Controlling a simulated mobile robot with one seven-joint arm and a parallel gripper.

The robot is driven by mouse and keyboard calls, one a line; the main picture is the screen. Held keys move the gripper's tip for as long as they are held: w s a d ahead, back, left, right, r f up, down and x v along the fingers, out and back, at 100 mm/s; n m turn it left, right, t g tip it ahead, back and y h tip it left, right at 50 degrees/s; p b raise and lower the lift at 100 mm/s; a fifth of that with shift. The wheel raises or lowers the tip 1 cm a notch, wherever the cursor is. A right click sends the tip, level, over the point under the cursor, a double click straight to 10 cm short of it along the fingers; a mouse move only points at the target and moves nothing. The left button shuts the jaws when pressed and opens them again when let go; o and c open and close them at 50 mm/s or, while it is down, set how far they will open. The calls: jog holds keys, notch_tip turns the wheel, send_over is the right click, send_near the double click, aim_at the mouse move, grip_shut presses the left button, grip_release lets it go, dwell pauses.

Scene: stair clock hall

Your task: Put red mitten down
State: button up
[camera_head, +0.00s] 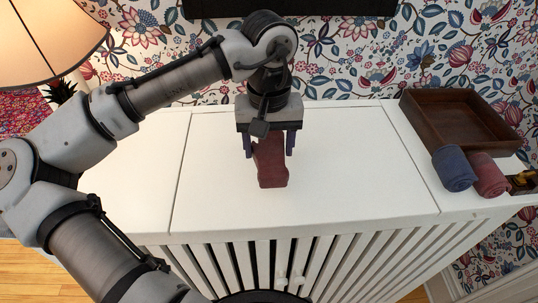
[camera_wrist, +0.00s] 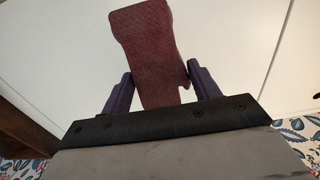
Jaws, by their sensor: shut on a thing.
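The red mitten (camera_head: 271,166) is a dark red, flat knitted piece. It hangs upright below my gripper (camera_head: 269,145), over the middle of the white cabinet top (camera_head: 330,190). In the wrist view the mitten (camera_wrist: 150,50) sits between the two dark fingers of my gripper (camera_wrist: 160,92), and its far part sticks out past them. The gripper is shut on it. The mitten's lower end is at or just above the white surface; I cannot tell whether it touches.
A brown wooden tray (camera_head: 416,118) stands at the right end of the cabinet. A rolled blue cloth (camera_head: 454,168) and a rolled red cloth (camera_head: 489,175) lie in front of it. A lamp (camera_head: 45,40) is at the left. The white top around the mitten is clear.

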aim_at(269, 159)
jog(key=shift+f, duration=1.9)
jog(key=shift+f, duration=0.1)
jog(key=shift+f, duration=0.1)
jog(key=o, duration=1)
notch_tip(269, 159, up, 12)
jog(key=shift+r+b, duration=0.2)
jog(key=shift+b, duration=0.4)
